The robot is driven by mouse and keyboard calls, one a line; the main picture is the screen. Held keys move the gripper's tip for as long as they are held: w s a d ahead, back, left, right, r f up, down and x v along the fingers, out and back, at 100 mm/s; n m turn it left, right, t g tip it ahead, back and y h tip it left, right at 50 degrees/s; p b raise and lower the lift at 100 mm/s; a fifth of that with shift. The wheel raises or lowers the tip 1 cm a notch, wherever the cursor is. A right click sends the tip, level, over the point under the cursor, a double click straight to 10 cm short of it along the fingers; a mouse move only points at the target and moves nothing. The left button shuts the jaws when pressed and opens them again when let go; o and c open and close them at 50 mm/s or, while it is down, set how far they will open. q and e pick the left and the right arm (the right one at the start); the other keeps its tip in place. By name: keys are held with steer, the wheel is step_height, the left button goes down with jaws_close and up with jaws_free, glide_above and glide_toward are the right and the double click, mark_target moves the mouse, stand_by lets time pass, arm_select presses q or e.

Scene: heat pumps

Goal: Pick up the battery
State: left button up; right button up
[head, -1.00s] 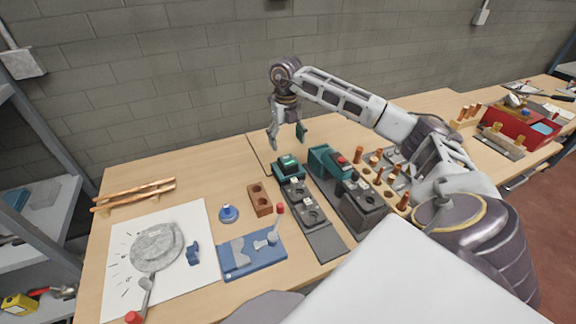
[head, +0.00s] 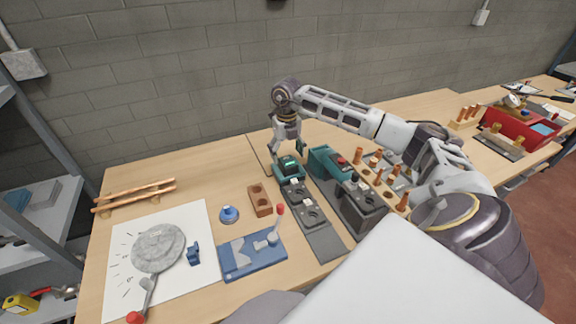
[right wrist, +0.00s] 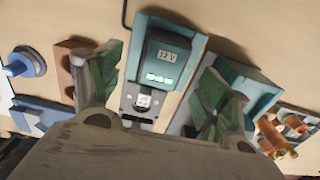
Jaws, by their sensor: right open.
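The battery (head: 289,169) is a teal and dark block with a lit green display. It sits at the far end of a dark grey base strip (head: 325,243). In the right wrist view the battery (right wrist: 168,52) shows a "12V" label and lies between my two spread fingers. My right gripper (head: 288,153) is open, pointing down just above and behind the battery in the head view. It is empty, with green-padded fingertips (right wrist: 160,82) on either side of the battery. I cannot tell whether they touch it. My left gripper is not in view.
A teal and grey tool (head: 333,163) stands close to the right of the battery. A brown block with holes (head: 260,199) is near on the left. A wooden rack with copper pieces (head: 382,185) is further right. The table behind and left of the battery is clear.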

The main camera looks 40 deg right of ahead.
mark_target(288, 160)
steer(key=shift+s+d+f, duration=0.1)
steer(key=shift+f, duration=0.35)
step_height(288, 160, down, 3)
steer(key=shift+d+r+p, duration=0.1)
steer(key=shift+r+p, duration=0.05)
steer(key=shift+p, duration=0.25)
steer(key=shift+f, duration=0.5)
steer(key=shift+c, duration=0.8)
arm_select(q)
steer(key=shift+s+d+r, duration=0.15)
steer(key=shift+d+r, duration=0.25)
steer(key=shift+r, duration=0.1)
arm_select(e)
steer(key=c, duration=1.2)
